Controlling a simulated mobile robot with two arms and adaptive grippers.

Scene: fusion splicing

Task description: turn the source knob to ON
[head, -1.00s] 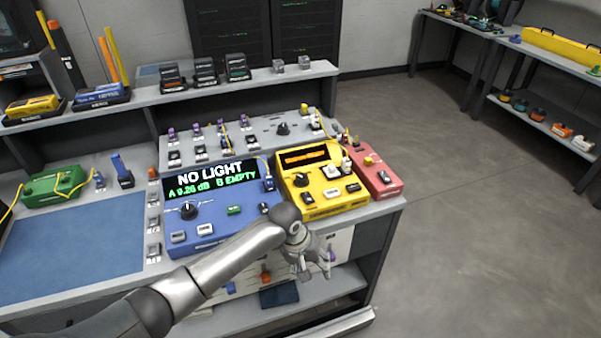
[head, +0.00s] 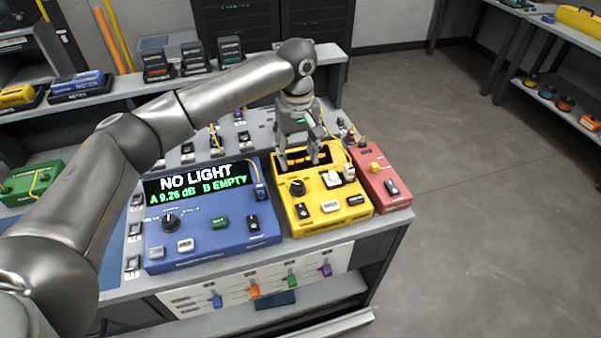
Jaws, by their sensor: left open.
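The yellow unit (head: 328,222) stands on the bench between the blue meter and the red unit. It carries a black round knob (head: 297,187) at its left, most likely the source knob; its label and setting are too small to read. My left gripper (head: 300,158) points down over the yellow unit's dark display, just behind the knob. Its fingers are open and empty, apart from the knob as far as I can tell. The blue meter (head: 205,243) reads "NO LIGHT", "A 9.26 dB", "B EMPTY", and has its own black knob (head: 170,220). My right gripper is out of view.
The red unit (head: 378,190) stands close on the right. White and black switches (head: 332,179) sit right of the knob. A rear shelf (head: 120,98) holds several dark devices. A yellow cable (head: 340,150) runs beside the gripper. Open floor lies right of the bench.

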